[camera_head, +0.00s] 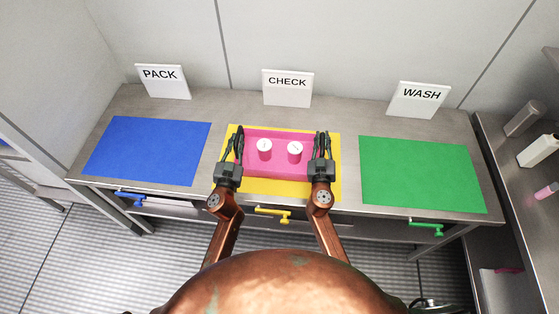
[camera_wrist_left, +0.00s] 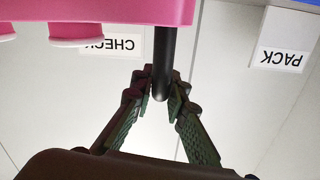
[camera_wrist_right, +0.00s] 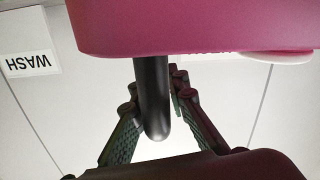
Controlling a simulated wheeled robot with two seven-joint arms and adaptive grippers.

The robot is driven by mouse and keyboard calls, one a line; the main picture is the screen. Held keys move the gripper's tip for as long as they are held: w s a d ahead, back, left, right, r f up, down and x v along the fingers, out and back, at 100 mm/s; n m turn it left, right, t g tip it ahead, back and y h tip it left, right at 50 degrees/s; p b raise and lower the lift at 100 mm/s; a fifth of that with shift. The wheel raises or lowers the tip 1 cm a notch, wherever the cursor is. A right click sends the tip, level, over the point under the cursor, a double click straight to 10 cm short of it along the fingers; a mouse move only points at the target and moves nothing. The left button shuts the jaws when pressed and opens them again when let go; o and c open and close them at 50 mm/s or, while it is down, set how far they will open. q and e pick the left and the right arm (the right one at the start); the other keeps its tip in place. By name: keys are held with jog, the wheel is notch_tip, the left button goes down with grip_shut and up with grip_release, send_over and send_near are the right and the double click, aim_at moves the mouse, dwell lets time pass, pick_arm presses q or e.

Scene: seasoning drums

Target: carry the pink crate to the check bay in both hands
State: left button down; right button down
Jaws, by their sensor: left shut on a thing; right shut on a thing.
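The pink crate (camera_head: 277,170) is over the yellow mat (camera_head: 270,189) below the CHECK sign (camera_head: 287,84). Two white-topped drums (camera_head: 264,145) (camera_head: 295,148) stand inside it. My left gripper (camera_head: 238,135) is shut on the black handle (camera_wrist_left: 163,60) at the crate's left end. My right gripper (camera_head: 322,138) is shut on the black handle (camera_wrist_right: 152,95) at its right end. The crate looks about level. Whether its bottom touches the mat or hangs just above it, I cannot tell.
A blue mat (camera_head: 148,150) with the PACK sign (camera_head: 162,80) lies to the left. A green mat (camera_head: 423,174) with the WASH sign (camera_head: 418,98) lies to the right. Both are empty. Coloured drawer handles (camera_head: 272,214) stick out along the table's front. A side counter stands at the right.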

pick_arm(q)
jog(key=c, duration=1.9)
grip_release()
pick_arm(e)
jog(key=c, duration=1.9)
grip_release()
pick_arm(q)
jog(key=shift+s, duration=0.1)
pick_arm(e)
jog(key=shift+s, duration=0.15)
pick_arm(q)
jog(key=s+a, duration=0.2)
jog(key=s, duration=0.9)
jog(key=shift+s, duration=0.35)
pick_arm(e)
jog(key=s, duration=0.4)
jog(key=s+a, duration=0.1)
jog(key=s, duration=0.2)
jog(key=s+a, duration=0.1)
jog(key=s, duration=0.3)
jog(key=shift+s, duration=0.3)
